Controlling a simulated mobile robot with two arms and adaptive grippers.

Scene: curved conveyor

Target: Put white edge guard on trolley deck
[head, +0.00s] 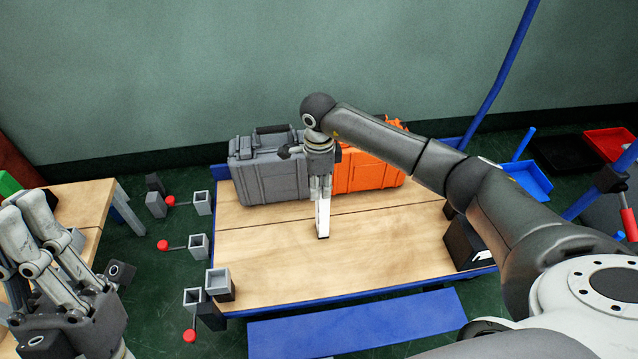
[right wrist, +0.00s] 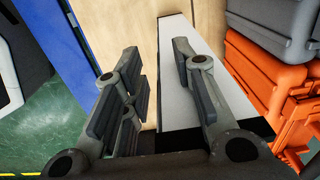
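The white edge guard (head: 323,215) is a long white piece with black ends. It looks upright, its lower end at the trolley deck (head: 265,265), a wooden top with blue edges. My right gripper (head: 320,185) is over the deck at the guard's upper part. In the right wrist view its fingers (right wrist: 158,95) are spread, one in front of the guard's white face (right wrist: 232,100), the others apart to the left. Whether any finger touches the guard is unclear. My left gripper (head: 35,225) is at the left, fingers spread and empty.
A grey case (head: 265,180) and an orange case (head: 365,175) stand along the deck's back. Small grey open boxes (head: 198,245) with red knobs are left of the deck. A wooden table (head: 85,200) is at far left.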

